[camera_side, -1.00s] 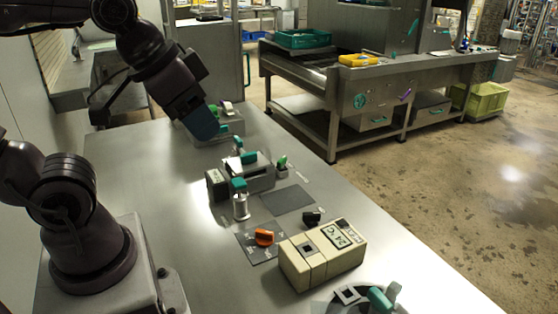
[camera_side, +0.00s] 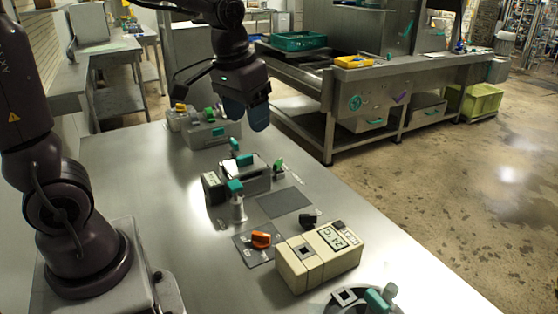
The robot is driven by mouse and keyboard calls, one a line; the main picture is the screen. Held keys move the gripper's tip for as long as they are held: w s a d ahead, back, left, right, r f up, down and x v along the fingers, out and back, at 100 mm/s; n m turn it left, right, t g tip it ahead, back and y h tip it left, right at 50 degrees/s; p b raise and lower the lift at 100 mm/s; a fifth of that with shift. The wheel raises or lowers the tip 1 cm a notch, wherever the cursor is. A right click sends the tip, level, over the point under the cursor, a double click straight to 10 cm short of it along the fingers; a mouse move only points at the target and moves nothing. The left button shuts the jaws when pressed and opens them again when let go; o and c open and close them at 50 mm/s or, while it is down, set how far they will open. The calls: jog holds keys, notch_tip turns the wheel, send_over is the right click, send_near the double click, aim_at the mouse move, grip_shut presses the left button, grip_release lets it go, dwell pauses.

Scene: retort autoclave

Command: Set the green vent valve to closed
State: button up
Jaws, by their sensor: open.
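A small green handle (camera_side: 278,165) stands upright on a little base to the right of the clamp-like grey fixture in the middle of the bench. Tiny markings beside it are too small to read. A second green part (camera_side: 209,114) sits on the grey box at the far end of the bench; I cannot tell from any label which green part is the vent valve. My gripper (camera_side: 246,117) is open and empty, its blue fingers pointing down. In the picture it is above and left of the small green handle, apart from it, and right of the far box.
The grey fixture (camera_side: 243,174) has teal handles. Nearer are a teal-topped metal post (camera_side: 237,205), an orange knob (camera_side: 261,240), a black knob (camera_side: 311,219), a cream display box (camera_side: 318,257) and a round lid (camera_side: 362,302). The bench's left part is clear.

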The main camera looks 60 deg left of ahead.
jog(key=w+a+f+n+g, duration=0.1)
jog(key=w+a+f+n, duration=0.15)
jog(key=w+a, duration=0.3)
jog(key=n+g+y, duration=0.4)
jog(key=n, duration=1.6)
send_near(278, 161)
jog(key=shift+m, duration=0.25)
jog(key=x, duration=0.9)
jog(key=shift+a+f, duration=0.1)
jog(key=shift+f, duration=0.05)
jog(key=shift+h, duration=0.3)
jog(key=c, duration=0.6)
